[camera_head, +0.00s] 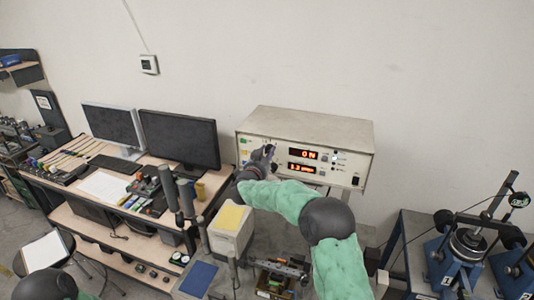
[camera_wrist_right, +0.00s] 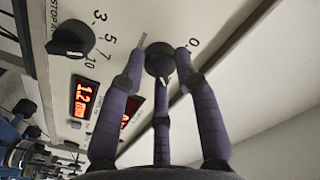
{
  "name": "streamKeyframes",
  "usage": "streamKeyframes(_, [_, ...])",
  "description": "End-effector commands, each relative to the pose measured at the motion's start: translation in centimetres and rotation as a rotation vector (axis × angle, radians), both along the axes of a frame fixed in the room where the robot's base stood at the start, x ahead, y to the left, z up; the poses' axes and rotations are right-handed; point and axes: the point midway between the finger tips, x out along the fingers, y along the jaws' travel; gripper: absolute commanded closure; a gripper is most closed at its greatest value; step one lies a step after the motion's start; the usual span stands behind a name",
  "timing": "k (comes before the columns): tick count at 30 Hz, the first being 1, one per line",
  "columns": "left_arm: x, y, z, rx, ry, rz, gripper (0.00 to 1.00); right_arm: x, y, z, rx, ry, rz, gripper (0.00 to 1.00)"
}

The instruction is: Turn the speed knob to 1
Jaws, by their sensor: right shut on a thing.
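The control box (camera_head: 300,122) is a cream instrument with two red displays on its front. In the right wrist view, my right gripper (camera_wrist_right: 160,62) has its purple-grey fingers closed around a black round knob (camera_wrist_right: 159,60). A "0" mark is printed beside this knob. Another black knob (camera_wrist_right: 72,38) stands apart from the fingers, with 3, 5, 7 and 10 printed around it and a "STOP" label near it. No label naming the speed knob is readable. In the head view, my right gripper (camera_head: 268,152) is at the left part of the box front, hiding the knobs.
The lower display (camera_wrist_right: 83,100) seems to read 1.2. Two monitors (camera_head: 180,138) stand on the desk left of the box. A white device (camera_head: 231,226) with a yellow top sits below it. Blue rigs (camera_head: 455,262) stand at right.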

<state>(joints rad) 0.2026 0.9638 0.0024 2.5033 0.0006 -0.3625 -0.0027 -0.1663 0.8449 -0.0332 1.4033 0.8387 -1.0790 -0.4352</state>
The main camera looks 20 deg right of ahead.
Motion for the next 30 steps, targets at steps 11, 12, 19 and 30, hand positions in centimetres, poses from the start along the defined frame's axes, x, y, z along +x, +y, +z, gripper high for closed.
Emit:
streamKeyframes(11, [0.0,0.0,2.1,0.0,0.0,0.0,1.0,0.1,-0.3,1.2,-0.163,0.096,-0.007,1.0])
streamKeyframes(12, [0.0,0.0,2.5,0.0,0.0,0.0,1.0,0.1,-0.3,1.2,-0.191,0.114,-0.007,1.0])
streamKeyframes(19, [0.0,0.0,4.1,0.0,0.0,0.0,1.0,0.2,-0.2,1.4,-0.355,0.223,-0.009,1.0])
streamKeyframes(30, [0.0,0.0,5.9,0.0,0.0,0.0,1.0,0.3,-0.1,1.6,-0.562,0.357,-0.009,1.0])
